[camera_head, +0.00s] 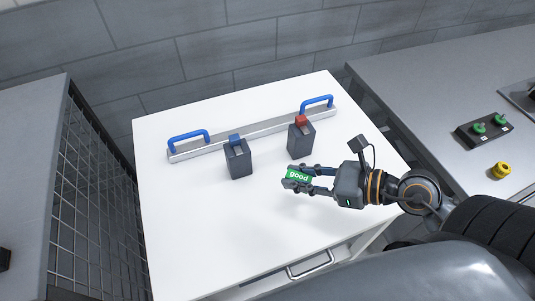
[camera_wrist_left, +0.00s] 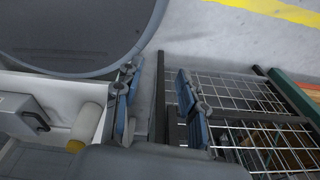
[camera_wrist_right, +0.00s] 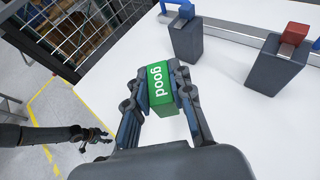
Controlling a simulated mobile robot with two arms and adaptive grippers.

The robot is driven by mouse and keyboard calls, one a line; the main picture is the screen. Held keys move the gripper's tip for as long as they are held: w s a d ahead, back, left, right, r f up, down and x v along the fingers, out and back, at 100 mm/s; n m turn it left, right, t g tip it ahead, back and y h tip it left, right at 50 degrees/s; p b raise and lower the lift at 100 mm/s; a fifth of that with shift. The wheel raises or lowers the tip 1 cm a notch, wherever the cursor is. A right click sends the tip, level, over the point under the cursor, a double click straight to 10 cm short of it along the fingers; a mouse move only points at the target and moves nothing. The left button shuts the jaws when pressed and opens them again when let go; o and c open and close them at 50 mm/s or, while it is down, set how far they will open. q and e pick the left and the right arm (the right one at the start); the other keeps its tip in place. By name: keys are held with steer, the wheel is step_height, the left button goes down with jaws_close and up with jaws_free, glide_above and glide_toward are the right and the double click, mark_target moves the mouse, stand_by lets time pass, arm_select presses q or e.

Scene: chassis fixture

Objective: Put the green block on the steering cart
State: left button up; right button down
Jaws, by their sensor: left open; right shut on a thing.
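The green block (camera_head: 298,177), lettered "good", is between the fingers of my right gripper (camera_head: 300,180), which is shut on it. In the right wrist view the green block (camera_wrist_right: 162,88) sits between both fingertips. It is over the white top (camera_head: 220,235) of a unit with a drawer; I cannot tell for certain that this is the steering cart. The block seems held above that surface. My left gripper (camera_wrist_left: 160,100) is open and empty, over floor beside a wire mesh. In the head view it is out of sight.
Two dark blocks, one blue-topped (camera_head: 237,160) and one red-topped (camera_head: 301,139), stand on the white top before a rail with blue handles (camera_head: 190,138). A grey counter (camera_head: 450,85) is at right, mesh (camera_head: 100,180) at left. The front of the white top is clear.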

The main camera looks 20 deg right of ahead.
steer(key=w+f+b, duration=0.3)
steer(key=b, duration=0.2)
steer(key=p, duration=0.1)
glide_above(275, 171)
steer(key=f, duration=0.5)
steer(key=shift+s+f, duration=0.3)
steer(key=shift+w+f, duration=0.15)
steer(key=shift+f, duration=0.05)
steer(key=f, duration=0.3)
steer(key=shift+w, duration=0.25)
steer(key=shift+f, duration=0.35)
arm_select(q)
steer(key=f, duration=0.1)
steer(key=s+f, duration=0.1)
steer(key=f, duration=0.1)
steer(key=s+d+f, duration=0.1)
steer(key=f, duration=0.1)
